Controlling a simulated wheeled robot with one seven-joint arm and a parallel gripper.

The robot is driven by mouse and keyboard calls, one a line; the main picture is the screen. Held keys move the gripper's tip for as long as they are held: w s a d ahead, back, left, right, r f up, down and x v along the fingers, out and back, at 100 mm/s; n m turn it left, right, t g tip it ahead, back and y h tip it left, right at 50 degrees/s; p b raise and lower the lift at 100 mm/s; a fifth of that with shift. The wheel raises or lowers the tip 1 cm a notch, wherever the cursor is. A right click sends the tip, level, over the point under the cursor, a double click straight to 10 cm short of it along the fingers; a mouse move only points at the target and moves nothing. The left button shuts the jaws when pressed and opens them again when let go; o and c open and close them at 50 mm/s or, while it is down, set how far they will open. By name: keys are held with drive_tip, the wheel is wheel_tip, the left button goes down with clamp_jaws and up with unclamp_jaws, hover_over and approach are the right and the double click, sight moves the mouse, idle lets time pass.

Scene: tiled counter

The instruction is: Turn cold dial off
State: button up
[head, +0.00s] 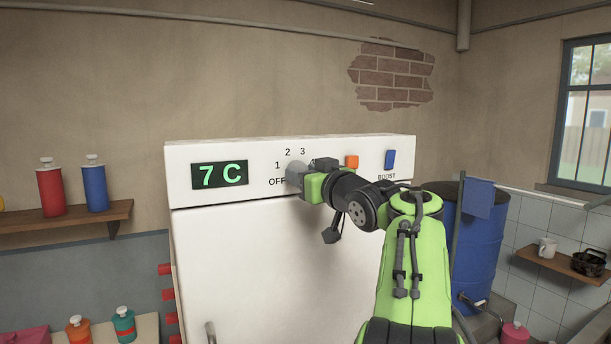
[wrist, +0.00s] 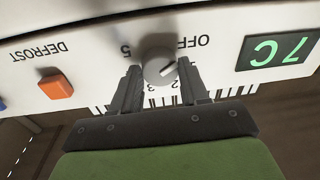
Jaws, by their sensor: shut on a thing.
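The grey cold dial (head: 294,174) sits on the white fridge's top panel, right of the OFF label (head: 277,182) and below the numbers 1, 2 and 3. It is partly hidden by my gripper (head: 305,180) in the head view. The wrist view is upside down and shows the round dial (wrist: 158,66) with a pale pointer mark. I cannot tell for sure which label the mark points at. My gripper (wrist: 159,70) has one dark finger on each side of the dial and is shut on it. The fingers partly cover the numbers.
A green display reading 7 C (head: 220,175) is left of the dial. An orange switch (head: 352,162) and a blue BOOST switch (head: 390,159) are to its right. The orange DEFROST switch also shows in the wrist view (wrist: 56,86). A blue barrel (head: 483,240) stands right of the fridge.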

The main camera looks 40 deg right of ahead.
drive_tip(key=o, duration=1.1)
drive_tip(key=shift+c, duration=0.2)
drive_tip(key=b+v, duration=0.2)
drive_tip(key=v, duration=1.3)
drive_tip(key=shift+s+a, duration=0.15)
drive_tip(key=shift+s, duration=0.2)
